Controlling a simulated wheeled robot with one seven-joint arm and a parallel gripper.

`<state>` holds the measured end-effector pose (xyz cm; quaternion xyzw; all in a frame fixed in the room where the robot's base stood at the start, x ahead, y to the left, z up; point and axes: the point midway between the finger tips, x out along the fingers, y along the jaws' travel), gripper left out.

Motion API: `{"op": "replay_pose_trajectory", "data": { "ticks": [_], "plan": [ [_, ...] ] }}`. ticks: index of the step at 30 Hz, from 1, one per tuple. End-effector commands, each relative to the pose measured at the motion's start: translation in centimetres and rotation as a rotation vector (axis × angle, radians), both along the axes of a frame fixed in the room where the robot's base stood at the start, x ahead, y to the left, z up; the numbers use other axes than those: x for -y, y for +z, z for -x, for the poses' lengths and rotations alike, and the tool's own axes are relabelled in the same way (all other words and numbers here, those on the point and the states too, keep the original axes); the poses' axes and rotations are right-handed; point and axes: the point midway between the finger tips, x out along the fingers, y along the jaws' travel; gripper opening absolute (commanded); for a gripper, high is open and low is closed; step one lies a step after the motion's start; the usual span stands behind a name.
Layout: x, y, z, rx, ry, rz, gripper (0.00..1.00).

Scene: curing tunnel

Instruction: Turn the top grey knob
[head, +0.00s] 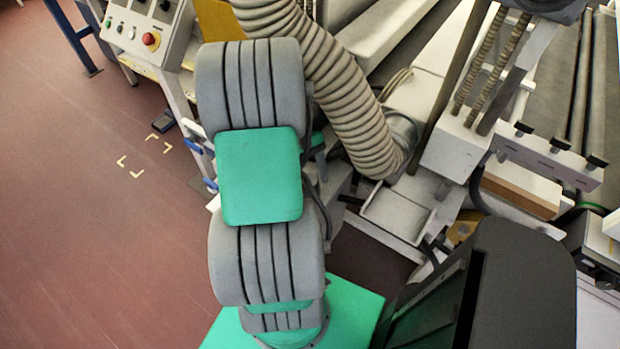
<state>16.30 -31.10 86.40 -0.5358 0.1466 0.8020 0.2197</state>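No knob that I can single out as the top grey knob shows in the head view. A control panel (128,27) at the top left carries small dark knobs or switches, green buttons and a red mushroom button (151,40) on a yellow base. The panel's upper part is cut off by the picture edge. Several black knobs (560,143) stick up from a white bar at the right. My grey and green arm fills the middle of the view. My gripper is not visible.
A ribbed beige hose (335,90) curves down behind my arm. White machine frames and rollers (583,80) fill the right side. A dark box-shaped body (520,290) stands at the lower right. The reddish floor (90,230) at the left is clear, with pale corner marks.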

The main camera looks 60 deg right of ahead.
Motion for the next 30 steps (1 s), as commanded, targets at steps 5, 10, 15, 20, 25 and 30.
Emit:
{"op": "replay_pose_trajectory", "data": {
  "ticks": [5,10,15,20,25,30],
  "plan": [
    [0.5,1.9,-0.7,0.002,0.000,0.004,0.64],
    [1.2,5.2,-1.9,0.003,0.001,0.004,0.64],
    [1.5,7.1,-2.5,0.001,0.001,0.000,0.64],
    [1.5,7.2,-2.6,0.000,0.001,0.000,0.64],
    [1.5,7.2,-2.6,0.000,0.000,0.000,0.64],
    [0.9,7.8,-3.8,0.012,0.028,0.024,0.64]
  ]
}}
